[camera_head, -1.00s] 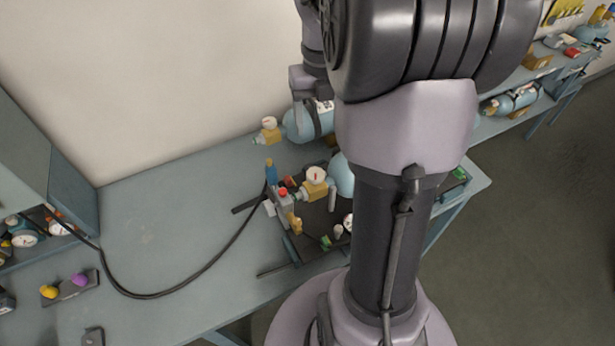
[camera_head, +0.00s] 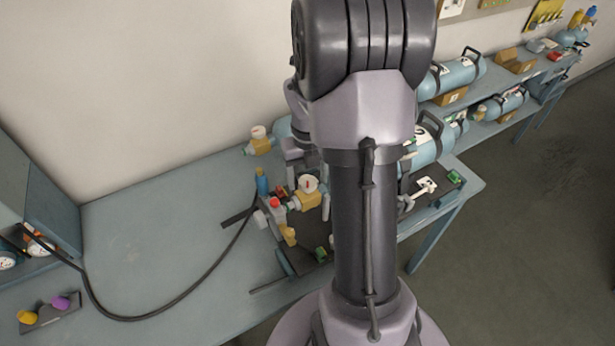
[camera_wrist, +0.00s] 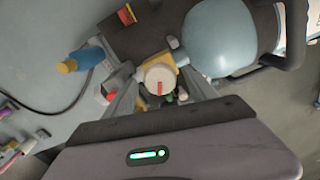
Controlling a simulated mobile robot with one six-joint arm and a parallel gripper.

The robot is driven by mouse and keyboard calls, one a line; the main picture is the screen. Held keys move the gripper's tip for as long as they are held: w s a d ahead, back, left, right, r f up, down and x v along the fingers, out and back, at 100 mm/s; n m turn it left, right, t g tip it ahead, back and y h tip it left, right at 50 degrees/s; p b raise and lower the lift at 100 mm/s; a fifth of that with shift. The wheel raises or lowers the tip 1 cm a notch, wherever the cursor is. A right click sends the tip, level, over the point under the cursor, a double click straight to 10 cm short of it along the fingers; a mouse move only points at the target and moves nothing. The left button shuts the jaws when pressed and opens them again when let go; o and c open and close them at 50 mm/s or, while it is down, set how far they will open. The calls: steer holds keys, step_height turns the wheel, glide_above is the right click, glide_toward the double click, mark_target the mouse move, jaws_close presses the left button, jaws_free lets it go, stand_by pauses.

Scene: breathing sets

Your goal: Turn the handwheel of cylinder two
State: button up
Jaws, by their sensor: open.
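In the wrist view a pale blue cylinder (camera_wrist: 220,38) lies with its yellow valve block (camera_wrist: 154,58) toward my gripper. No number two is legible on this cylinder.
A blue bottle (camera_head: 262,182) with a yellow cap and a red-topped block (camera_head: 273,206) stand left of the valve. A black hose (camera_head: 178,312) curves over the bench (camera_head: 140,245). Another valve (camera_head: 260,142) lies behind. The bench's left part is mostly clear.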

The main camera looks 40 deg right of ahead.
steer(key=c, duration=1.4)
steer(key=shift+n, duration=0.3)
